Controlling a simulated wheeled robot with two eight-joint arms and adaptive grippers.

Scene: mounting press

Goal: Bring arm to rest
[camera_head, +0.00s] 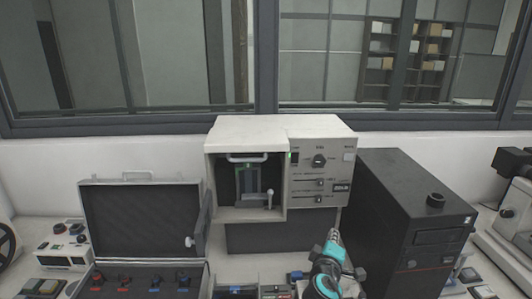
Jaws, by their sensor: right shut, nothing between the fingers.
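My right gripper (333,250) shows at the lower middle of the head view, black and teal. It is shut and empty, in front of the mounting press and left of the black computer case. My left gripper is not in view. The mounting press (318,222) is a cream box with an open chamber (247,186) on its left. A white handle bar and a small lever show in the chamber. Its right panel has a dial (319,160), sliders and a green light.
An open black case (141,222) holding red and blue items stands at left. A black computer case (415,215) stands close on the right, with a white machine (514,225) beyond. Small devices line the front edge. A window wall (265,60) is behind.

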